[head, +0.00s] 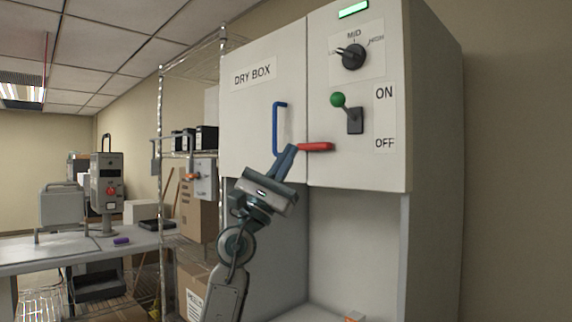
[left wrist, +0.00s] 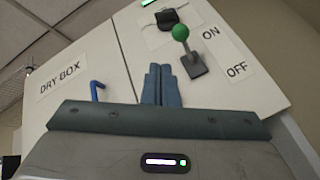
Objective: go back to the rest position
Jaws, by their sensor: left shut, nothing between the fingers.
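My left gripper (head: 286,162) is shut and empty, raised in front of the dry box (head: 236,113). Its fingertips are near the left end of the red latch handle (head: 316,147), at the seam beside the door. Whether they touch it I cannot tell. In the left wrist view the shut fingers (left wrist: 161,84) point up at the cabinet front, and the red handle is hidden there. The blue door handle (head: 276,129) is just left of the fingers. The door looks closed. The green-knobbed lever (head: 345,108) is tilted up toward ON. My right gripper is not in view.
A dial (head: 352,57) sits above the lever, under a lit green lamp (head: 353,9). A wire shelf (head: 163,158) with boxes stands left of the cabinet. A workbench (head: 60,252) with machines is further left. An open bay (head: 345,240) lies below the door.

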